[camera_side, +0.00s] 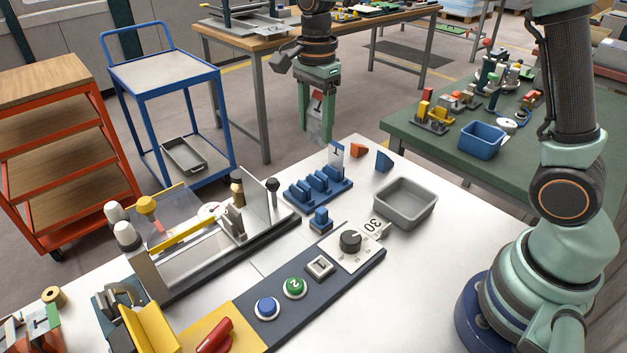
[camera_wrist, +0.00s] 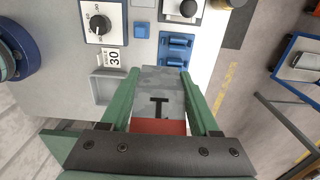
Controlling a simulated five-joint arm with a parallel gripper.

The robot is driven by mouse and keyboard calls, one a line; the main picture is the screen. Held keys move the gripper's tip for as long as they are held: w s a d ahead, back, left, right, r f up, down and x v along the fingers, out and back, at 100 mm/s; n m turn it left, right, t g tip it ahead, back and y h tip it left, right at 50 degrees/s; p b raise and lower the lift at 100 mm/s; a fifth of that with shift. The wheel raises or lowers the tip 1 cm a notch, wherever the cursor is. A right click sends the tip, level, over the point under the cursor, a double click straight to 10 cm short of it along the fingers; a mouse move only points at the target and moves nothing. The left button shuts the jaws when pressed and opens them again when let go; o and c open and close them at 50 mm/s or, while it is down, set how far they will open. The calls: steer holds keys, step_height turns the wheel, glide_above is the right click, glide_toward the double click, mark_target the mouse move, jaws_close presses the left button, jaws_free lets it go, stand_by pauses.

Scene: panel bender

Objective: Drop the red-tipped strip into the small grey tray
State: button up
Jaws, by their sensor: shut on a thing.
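My gripper (camera_side: 317,137) is shut on the red-tipped strip (camera_side: 316,120) and holds it up near the far edge of the white bench. In the wrist view the strip (camera_wrist: 158,88) lies between the fingers of my gripper (camera_wrist: 159,72). It is grey with a black mark, and its red end is near the palm. The small grey tray (camera_side: 401,217) stands on the bench, to the right of and nearer than the gripper. It looks empty. In the wrist view the tray (camera_wrist: 93,89) is left of the fingers, partly hidden by one.
The dial panel (camera_side: 351,243) is in front. Another grey tray (camera_side: 184,155) is on the blue cart.

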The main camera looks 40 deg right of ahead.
steer(key=s+d+f, duration=0.2)
steer(key=s+d, duration=1.1)
steer(key=s, duration=0.1)
steer(key=shift+w+f, duration=0.15)
steer(key=shift+f, duration=6.4)
steer(key=shift+f, duration=0.6)
steer(key=o, duration=0.9)
steer(key=shift+o, duration=0.5)
steer(key=shift+r, duration=0.1)
